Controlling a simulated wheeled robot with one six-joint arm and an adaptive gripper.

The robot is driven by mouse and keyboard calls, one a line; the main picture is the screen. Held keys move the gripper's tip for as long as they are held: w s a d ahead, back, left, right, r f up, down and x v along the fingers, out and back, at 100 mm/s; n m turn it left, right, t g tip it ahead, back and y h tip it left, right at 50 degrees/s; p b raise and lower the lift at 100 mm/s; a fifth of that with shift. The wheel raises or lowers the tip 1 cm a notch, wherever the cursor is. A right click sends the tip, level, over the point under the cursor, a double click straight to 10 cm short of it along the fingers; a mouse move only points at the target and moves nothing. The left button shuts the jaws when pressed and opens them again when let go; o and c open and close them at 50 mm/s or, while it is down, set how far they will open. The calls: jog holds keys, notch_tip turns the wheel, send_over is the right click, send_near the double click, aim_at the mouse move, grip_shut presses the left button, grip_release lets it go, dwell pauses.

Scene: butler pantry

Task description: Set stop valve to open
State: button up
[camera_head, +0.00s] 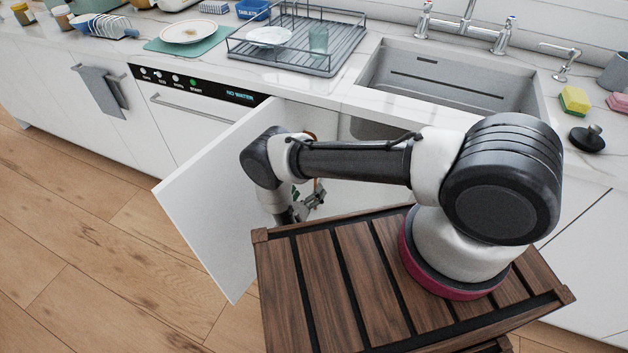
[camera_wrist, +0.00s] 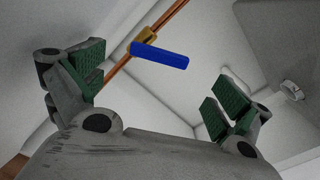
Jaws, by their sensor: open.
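The stop valve shows in the wrist view as a blue lever handle (camera_wrist: 160,56) on a brass valve body (camera_wrist: 146,37), set on a copper pipe (camera_wrist: 168,15). The pipe runs diagonally, and the lever points off it to the right, across the pipe's line. My gripper (camera_wrist: 158,95) is open and empty, with green-padded fingers spread wide. The lever appears between and beyond the fingertips, apart from both. In the head view my gripper (camera_head: 308,203) is low inside the open cabinet under the sink. The valve is hard to make out there, behind my arm.
The white cabinet door (camera_head: 205,205) stands open at the left of my arm. The sink (camera_head: 450,80) and dish rack (camera_head: 300,45) are above on the counter. White cabinet walls and a grey panel (camera_wrist: 285,40) surround the pipe. Open wooden floor (camera_head: 90,240) lies at the left.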

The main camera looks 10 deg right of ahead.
jog(key=v, duration=0.2)
jog(key=shift+s+a, duration=0.15)
jog(key=shift+s, duration=0.2)
jog(key=shift+c, duration=0.2)
jog(key=shift+f, duration=0.1)
jog(key=c, duration=0.3)
jog(key=d+g, duration=0.1)
jog(key=s+d+f+m+g, duration=0.1)
jog(key=g, duration=0.1)
jog(key=s+d+f+g, duration=0.1)
jog(key=shift+s+m, duration=0.2)
jog(key=shift+m, duration=0.1)
jog(key=c, duration=1)
jog(key=shift+d+f, duration=0.2)
jog(key=shift+d, duration=0.15)
jog(key=c, duration=0.4)
jog(key=x, duration=0.9)
jog(key=shift+w+d+f, duration=0.1)
jog(key=shift+d+f, duration=0.1)
grip_shut()
jog(key=shift+w+a+r, duration=0.2)
jog(key=shift+a+r, duration=0.1)
jog(key=shift+r, duration=0.3)
jog(key=shift+w+a+r, duration=0.2)
jog(key=shift+a+r, duration=0.1)
jog(key=shift+r, duration=0.3)
jog(key=shift+w+a+r, duration=0.2)
jog(key=shift+a+r, duration=0.1)
jog(key=shift+r, duration=0.25)
